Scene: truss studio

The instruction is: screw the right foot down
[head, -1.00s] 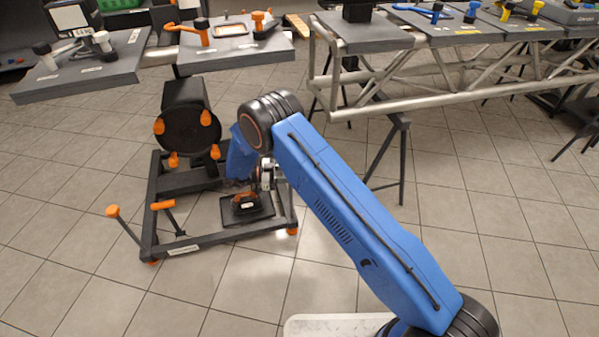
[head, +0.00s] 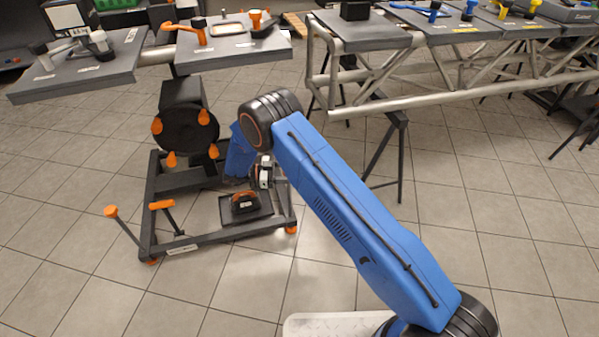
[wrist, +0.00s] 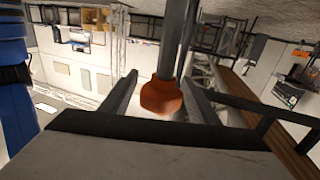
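The dark frame stand (head: 215,237) is on the tiled floor, with an orange foot (head: 291,229) at its near right corner and another orange foot (head: 153,261) at its near left corner. My gripper (head: 264,174) is low over the stand's right part, and its fingers are hard to make out there. In the wrist view, my gripper's two dark fingers (wrist: 157,97) are spread on either side of an orange knob-like piece (wrist: 162,98) on a dark post. Gaps show between it and both fingers. I cannot tell which foot or knob it is.
A black disc (head: 186,130) with several orange knobs stands on the frame. An orange-handled lever (head: 111,211) sticks out at left. A small dark tray (head: 228,210) holds a device. Grey tables (head: 80,75) and a metal truss (head: 440,97) stand behind.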

